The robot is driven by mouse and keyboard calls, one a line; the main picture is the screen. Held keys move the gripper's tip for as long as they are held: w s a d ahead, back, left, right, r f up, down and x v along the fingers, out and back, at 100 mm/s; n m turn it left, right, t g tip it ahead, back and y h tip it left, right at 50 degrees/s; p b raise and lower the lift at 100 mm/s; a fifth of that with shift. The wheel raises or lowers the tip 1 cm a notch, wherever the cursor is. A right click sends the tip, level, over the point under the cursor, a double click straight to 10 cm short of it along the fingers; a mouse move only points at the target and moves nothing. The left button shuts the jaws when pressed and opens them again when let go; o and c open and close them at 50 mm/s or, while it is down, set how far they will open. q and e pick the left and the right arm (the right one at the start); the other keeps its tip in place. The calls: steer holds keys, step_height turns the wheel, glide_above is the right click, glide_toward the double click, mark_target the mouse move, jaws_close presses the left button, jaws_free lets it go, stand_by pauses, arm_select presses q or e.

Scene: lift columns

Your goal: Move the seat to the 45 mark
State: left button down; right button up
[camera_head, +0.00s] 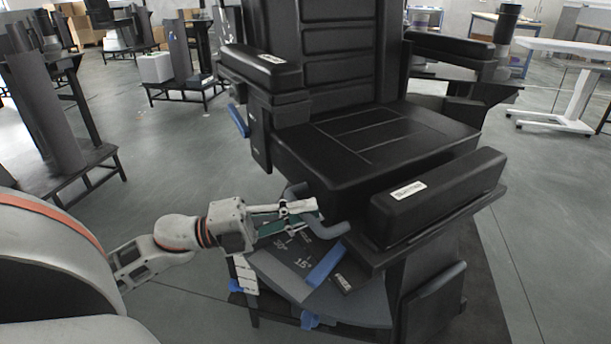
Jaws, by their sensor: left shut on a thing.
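A black padded seat (375,140) with a tall backrest stands in the middle. A grey curved handle (330,231) sticks out below the seat's left front corner. My left gripper (308,212) comes in from the left and is shut on this handle. Below it is a dark dial plate (285,262) with white 30° and 15° marks. A blue pointer (325,264) lies just right of the 15° mark. I cannot see the 45 mark; my gripper and wrist cover part of the dial. My right gripper is not in view.
Dark stands (60,130) are at the left, a white table (565,60) at the back right. Grey floor between them is clear.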

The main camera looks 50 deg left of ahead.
arm_select(q)
steer(key=c, duration=2.1)
jaws_free()
steer(key=shift+a, duration=0.35)
steer(key=shift+c, duration=0.2)
steer(key=shift+o, duration=0.6)
steer(key=shift+a, duration=0.1)
steer(key=v, duration=1.2)
